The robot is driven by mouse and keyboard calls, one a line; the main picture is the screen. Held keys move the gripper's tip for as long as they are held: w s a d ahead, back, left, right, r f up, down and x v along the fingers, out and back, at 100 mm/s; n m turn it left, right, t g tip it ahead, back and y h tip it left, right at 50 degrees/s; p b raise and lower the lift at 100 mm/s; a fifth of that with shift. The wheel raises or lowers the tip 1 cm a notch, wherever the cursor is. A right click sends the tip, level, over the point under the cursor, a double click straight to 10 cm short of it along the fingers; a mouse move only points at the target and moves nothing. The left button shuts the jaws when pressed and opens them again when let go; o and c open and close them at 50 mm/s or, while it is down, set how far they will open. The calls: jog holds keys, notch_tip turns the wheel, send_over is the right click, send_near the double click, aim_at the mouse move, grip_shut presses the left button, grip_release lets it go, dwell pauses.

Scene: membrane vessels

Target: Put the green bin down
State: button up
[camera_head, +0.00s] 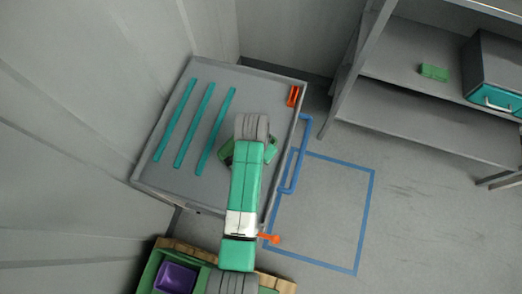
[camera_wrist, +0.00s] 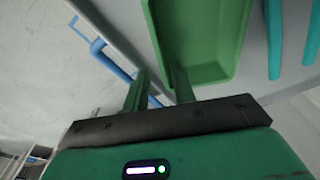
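The green bin (camera_wrist: 205,45) is an open tray, seen from above in the wrist view, with its near end by my fingers. My gripper (camera_wrist: 160,78) has its two fingers a short way apart. The right finger overlaps the bin's inside and the left finger is outside its side wall, so the wall runs between them. I cannot tell whether both fingers press on it. In the head view my arm covers most of the bin (camera_head: 226,152), over the grey table (camera_head: 215,85). Whether the bin touches the tabletop is not clear.
Several teal strips (camera_head: 195,125) lie on the table's left half. An orange piece (camera_head: 293,96) is at its far right corner. A blue handle (camera_head: 296,160) juts from its right edge. A blue square (camera_head: 370,215) marks the floor. A shelf (camera_head: 400,75) stands at right.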

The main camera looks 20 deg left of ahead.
jog(key=r, duration=0.4)
jog(key=shift+s+a+r, duration=0.1)
jog(key=shift+s, duration=0.15)
jog(key=w+d+r+n+t, duration=0.15)
jog(key=w+r+t, duration=0.25)
jog(key=r, duration=0.7)
jog(key=w+d+r+t+y, duration=0.1)
jog(key=w+d+r+t, duration=0.2)
jog(key=r, duration=0.7)
jog(key=w+r+n+t, duration=0.1)
jog(key=w+r+t, duration=0.35)
jog(key=r, duration=0.65)
jog(key=s+d+r+t, duration=0.2)
jog(key=s+r+t, duration=0.2)
jog(key=r, duration=0.6)
jog(key=s+d+r+n+t, duration=0.1)
jog(key=s+d+r+t, duration=0.1)
jog(key=s+r+t, duration=0.2)
jog(key=s+d+r+n+t, duration=0.1)
jog(key=s+r+t, duration=0.3)
jog(key=s+r, duration=0.5)
notch_tip(320, 180, up, 8)
jog(key=shift+s+d+r+h, duration=0.1)
jog(key=shift+s+d+h, duration=0.2)
jog(key=shift+d, duration=0.5)
